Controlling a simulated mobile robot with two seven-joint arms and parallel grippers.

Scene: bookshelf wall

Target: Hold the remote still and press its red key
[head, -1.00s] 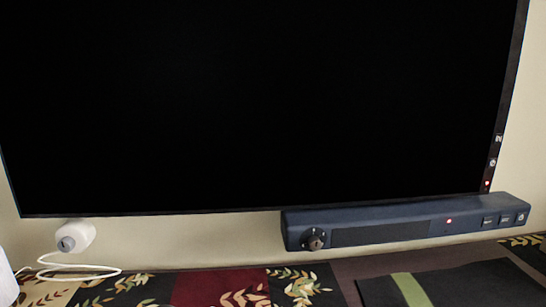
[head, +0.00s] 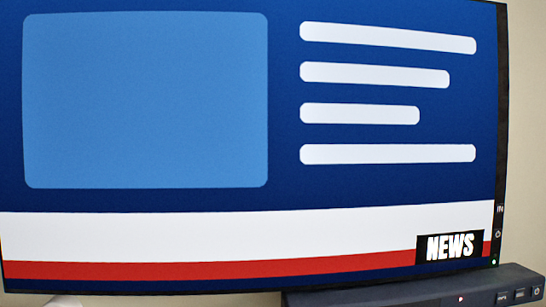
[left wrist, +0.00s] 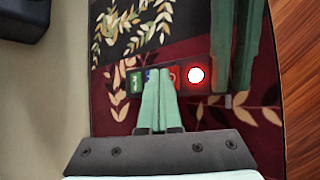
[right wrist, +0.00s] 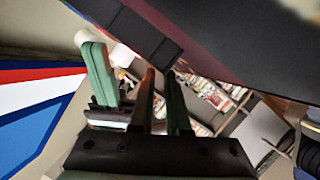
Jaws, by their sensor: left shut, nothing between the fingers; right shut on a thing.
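The dark remote (left wrist: 183,90) shows in the left wrist view with a green key (left wrist: 136,83), a blue key partly hidden, a red key (left wrist: 174,77) and a bright white spot with a red glow (left wrist: 196,75). My left gripper (left wrist: 159,72) is shut and empty, its tips over the keys right beside the red one. They cover part of the keys; contact cannot be told. My right gripper (right wrist: 162,72) is shut on the remote, its fingers also at the upper right of the left wrist view. Neither gripper shows in the head view.
The screen (head: 150,100) is lit with a news picture. A dark blue bar-shaped device (head: 400,296) stands below it at the right. A patterned runner (left wrist: 130,35) lies under the remote in the left wrist view, with a wooden surface (left wrist: 299,60) at the right.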

